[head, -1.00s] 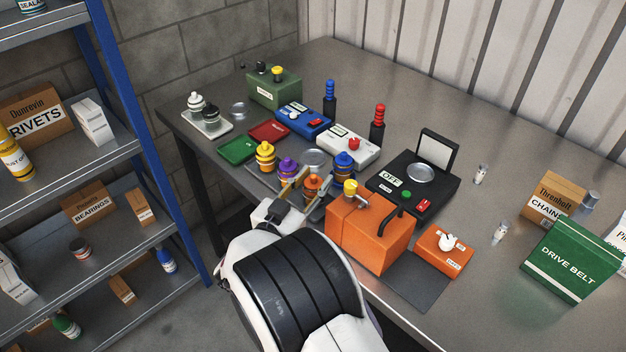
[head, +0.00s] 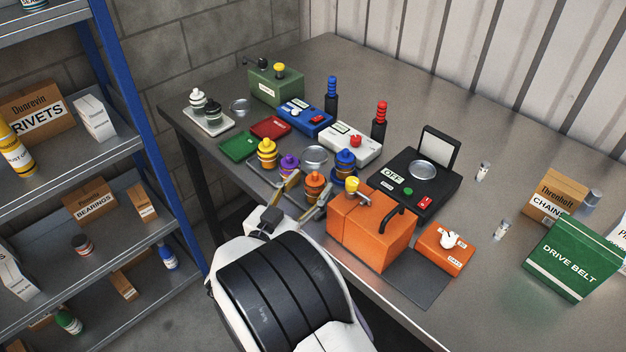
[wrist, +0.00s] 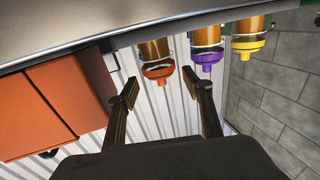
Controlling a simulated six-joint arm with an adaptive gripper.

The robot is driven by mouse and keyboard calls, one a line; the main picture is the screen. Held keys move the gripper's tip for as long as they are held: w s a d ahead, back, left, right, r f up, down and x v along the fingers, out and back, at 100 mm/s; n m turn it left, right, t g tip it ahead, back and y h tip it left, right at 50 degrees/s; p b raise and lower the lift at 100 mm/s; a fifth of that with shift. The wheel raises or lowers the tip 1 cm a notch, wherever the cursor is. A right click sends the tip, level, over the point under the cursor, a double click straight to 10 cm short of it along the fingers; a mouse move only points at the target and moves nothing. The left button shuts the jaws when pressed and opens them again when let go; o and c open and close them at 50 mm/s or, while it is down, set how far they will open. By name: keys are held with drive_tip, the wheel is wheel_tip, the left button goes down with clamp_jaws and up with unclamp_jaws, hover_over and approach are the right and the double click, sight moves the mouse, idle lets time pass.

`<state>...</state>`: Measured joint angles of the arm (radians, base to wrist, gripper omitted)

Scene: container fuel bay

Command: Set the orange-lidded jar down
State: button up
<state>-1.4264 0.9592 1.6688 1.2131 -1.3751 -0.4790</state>
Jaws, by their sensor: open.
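The orange-lidded jar (head: 314,184) stands upright near the table's front edge, in the row of colour-lidded jars. In the wrist view its orange lid (wrist: 157,71) and amber body show just beyond the fingertips. My gripper (head: 309,191) is open, with one finger to each side of the jar's front; the wrist view shows a gap between the fingertips (wrist: 160,84) and nothing held. The jar's base is hard to see behind my fingers.
Close by stand the purple-lidded jar (head: 289,167), yellow-lidded jar (head: 267,154) and blue-lidded jar (head: 345,162). An orange box (head: 372,232) with a black handle stands close on the right. The tabletop (head: 480,250) farther right has free room.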

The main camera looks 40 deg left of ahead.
sight(311, 183)
drive_tip(key=shift+v, duration=2.4)
drive_tip(key=shift+o, duration=0.6)
drive_tip(key=shift+d+r, duration=0.15)
drive_tip(key=shift+d, duration=0.05)
wheel_tip(311, 183, up, 7)
drive_tip(key=shift+w+a+f+m+g+h, duration=0.1)
drive_tip(key=shift+a+f+m+g+h, duration=0.3)
drive_tip(key=shift+f, duration=0.6)
drive_tip(key=shift+f+n+g+h, duration=0.2)
drive_tip(key=shift+f+g, duration=0.4)
drive_tip(key=shift+f, duration=0.35)
drive_tip(key=shift+w+a+f+m+g+h, duration=0.1)
drive_tip(key=shift+a+f+m+g+h, duration=0.3)
drive_tip(key=shift+f, duration=0.6)
drive_tip(key=shift+d, duration=0.2)
drive_tip(key=shift+w, duration=0.1)
drive_tip(key=shift+x, duration=1.2)
